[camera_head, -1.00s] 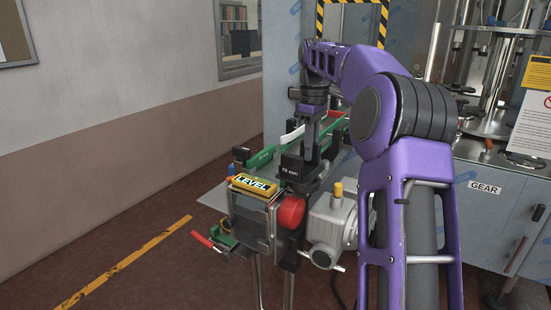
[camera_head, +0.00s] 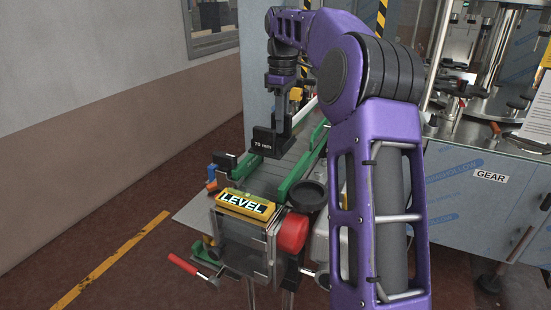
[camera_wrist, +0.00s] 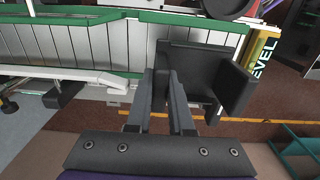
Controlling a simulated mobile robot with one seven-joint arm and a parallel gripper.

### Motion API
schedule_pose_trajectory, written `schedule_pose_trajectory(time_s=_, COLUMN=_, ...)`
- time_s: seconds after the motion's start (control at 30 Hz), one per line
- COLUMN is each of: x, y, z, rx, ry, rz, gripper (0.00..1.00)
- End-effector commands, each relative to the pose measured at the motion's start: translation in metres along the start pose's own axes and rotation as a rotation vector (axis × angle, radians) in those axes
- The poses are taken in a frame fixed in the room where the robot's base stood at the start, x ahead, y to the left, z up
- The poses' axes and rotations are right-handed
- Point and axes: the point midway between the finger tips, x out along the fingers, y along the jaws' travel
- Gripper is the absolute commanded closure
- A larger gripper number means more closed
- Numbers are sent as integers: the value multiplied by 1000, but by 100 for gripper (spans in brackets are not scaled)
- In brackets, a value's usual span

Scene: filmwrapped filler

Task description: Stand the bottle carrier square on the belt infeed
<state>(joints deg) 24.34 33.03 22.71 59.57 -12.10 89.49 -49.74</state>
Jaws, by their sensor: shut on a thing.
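I cannot tell whether the block touches the belt or a rail.
A yellow "LEVEL" piece (camera_head: 248,205) tops the near end, beside a red knob (camera_head: 293,232) and a black disc (camera_head: 306,195). A red-handled lever (camera_head: 183,264) juts left. A machine marked "GEAR" (camera_head: 490,176) stands right. Floor at left is clear.

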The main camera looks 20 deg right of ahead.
Motion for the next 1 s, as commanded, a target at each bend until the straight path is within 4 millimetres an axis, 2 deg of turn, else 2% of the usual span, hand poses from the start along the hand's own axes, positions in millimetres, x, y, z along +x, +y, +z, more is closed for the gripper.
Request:
schedule_pose_trajectory(time_s=0.03, x=14, y=-1, z=1, rx=0, ry=-2, rz=-3, gripper=100)
schedule_pose_trajectory(time_s=0.1, x=26, y=0, z=1, rx=0, ry=-2, rz=-2, gripper=100)
schedule_pose_trajectory(time_s=0.37, x=48, y=0, z=1, rx=1, ry=-1, rz=-1, gripper=100)
schedule_pose_trajectory(time_s=0.53, x=73, y=0, z=0, rx=1, ry=0, rz=-2, gripper=100)
schedule_pose_trajectory(time_s=0.93, x=80, y=0, z=0, rx=1, ry=0, rz=0, gripper=100)
schedule_pose_trajectory(time_s=0.97, x=80, y=0, z=0, rx=1, ry=0, rz=0, gripper=75)
schedule_pose_trajectory(time_s=1.0, x=80, y=0, z=0, rx=1, ry=0, rz=0, gripper=68)
